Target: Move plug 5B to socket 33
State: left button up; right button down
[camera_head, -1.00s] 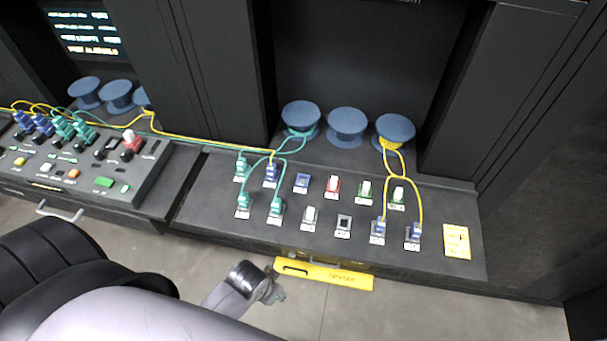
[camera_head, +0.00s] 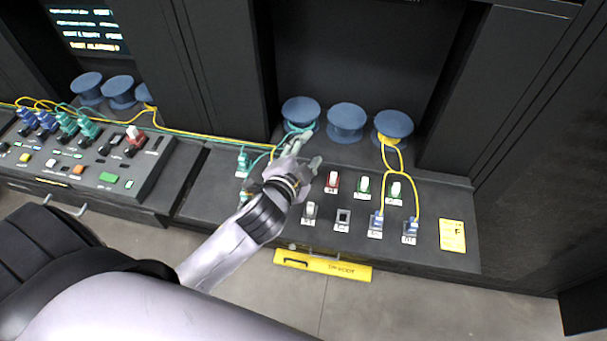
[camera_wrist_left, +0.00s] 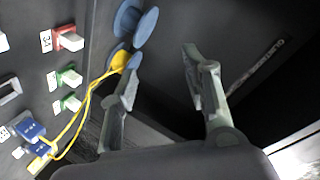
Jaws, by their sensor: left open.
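My left gripper (camera_head: 308,150) is over the bench, above the back row of sockets and in front of the blue spools. Its two fingers are spread and empty, as the left wrist view (camera_wrist_left: 163,58) also shows. Two blue plugs, one (camera_head: 376,222) and another (camera_head: 410,230), sit in the front row at the right on yellow cables. A teal plug (camera_head: 243,160) stands at the left; other plugs there are hidden by my arm. I cannot read which plug is 5B. The red socket (camera_wrist_left: 68,39) has a label reading 34. Socket 33's label is not readable. My right gripper is not in view.
Blue spools, one of them (camera_head: 346,120), stand behind the sockets. Yellow cables (camera_head: 418,185) loop up from the right-hand plugs. A yellow card (camera_head: 452,236) lies at the right. A panel with more plugs (camera_head: 110,178) stands at the left. The front right of the bench is free of my arm.

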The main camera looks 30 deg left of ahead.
pick_arm(q)
jog(key=w+d+r+m+t+h, duration=0.4)
jog(key=w+d+r+m+h, duration=0.15)
jog(key=r+m, duration=0.3)
jog(key=s+d+r+m+g+h, duration=0.1)
jog(key=d+r+m+g+h, duration=0.15)
jog(key=d+m+h, duration=0.5)
jog(key=d+r+m+g+h, duration=0.1)
jog(key=d+m+g+h, duration=0.25)
jog(key=m, duration=0.65)
jog(key=s+a+f+m+g+y, duration=0.1)
jog(key=a+f+m+g+y, duration=0.2)
jog(key=f+m+g, duration=0.3)
jog(key=s+a+f+m+g+y, duration=0.1)
jog(key=a+f+m+g+y, duration=0.25)
jog(key=f+m, duration=0.45)
jog(key=a+g+y, duration=0.1)
jog(key=a+y, duration=0.2)
jog(key=a, duration=0.4)
jog(key=a+f+m+g+y, duration=0.1)
jog(key=a+y, duration=0.2)
jog(key=a, duration=0.4)
jog(key=a+f+g+y, duration=0.1)
jog(key=a+y, duration=0.2)
jog(key=a, duration=0.5)
jog(key=shift+w+f+m, duration=0.25)
jog(key=shift+m, duration=0.15)
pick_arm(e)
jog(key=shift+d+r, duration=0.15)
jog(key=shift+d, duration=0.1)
